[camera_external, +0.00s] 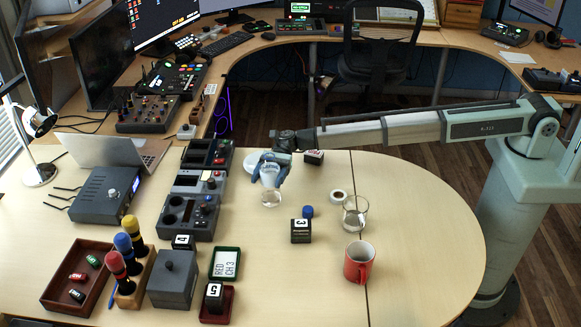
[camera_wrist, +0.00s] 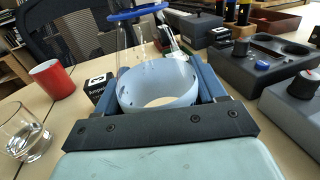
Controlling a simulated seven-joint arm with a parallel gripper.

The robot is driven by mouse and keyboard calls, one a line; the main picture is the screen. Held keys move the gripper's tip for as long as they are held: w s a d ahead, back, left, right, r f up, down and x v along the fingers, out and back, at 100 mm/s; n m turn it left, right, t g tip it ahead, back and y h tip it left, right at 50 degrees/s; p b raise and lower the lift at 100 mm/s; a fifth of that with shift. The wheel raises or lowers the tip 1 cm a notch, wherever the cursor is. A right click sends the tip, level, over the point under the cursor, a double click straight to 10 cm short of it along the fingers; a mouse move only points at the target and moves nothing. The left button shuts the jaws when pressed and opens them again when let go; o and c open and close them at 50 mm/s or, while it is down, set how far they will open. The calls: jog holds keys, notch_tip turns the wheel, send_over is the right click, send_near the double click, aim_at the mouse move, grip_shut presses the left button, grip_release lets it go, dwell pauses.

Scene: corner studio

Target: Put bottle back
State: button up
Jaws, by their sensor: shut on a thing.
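My gripper (camera_external: 271,168) is over the left middle of the table, its blue fingers shut on a clear, pale vessel, which I take to be the bottle (camera_external: 270,180). Its lower end hangs below the fingers; I cannot tell whether it touches the table. In the wrist view the fingers stand on both sides of a pale translucent ring-shaped part (camera_wrist: 158,88). A clear part with a blue rim (camera_wrist: 137,14) shows beyond it.
Grey device modules (camera_external: 187,218) stand left. The table's lower middle is clear.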

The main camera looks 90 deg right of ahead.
jog(key=o, duration=1.3)
jog(key=shift+c, duration=0.2)
jog(key=v, duration=1.2)
jog(key=shift+r, duration=0.1)
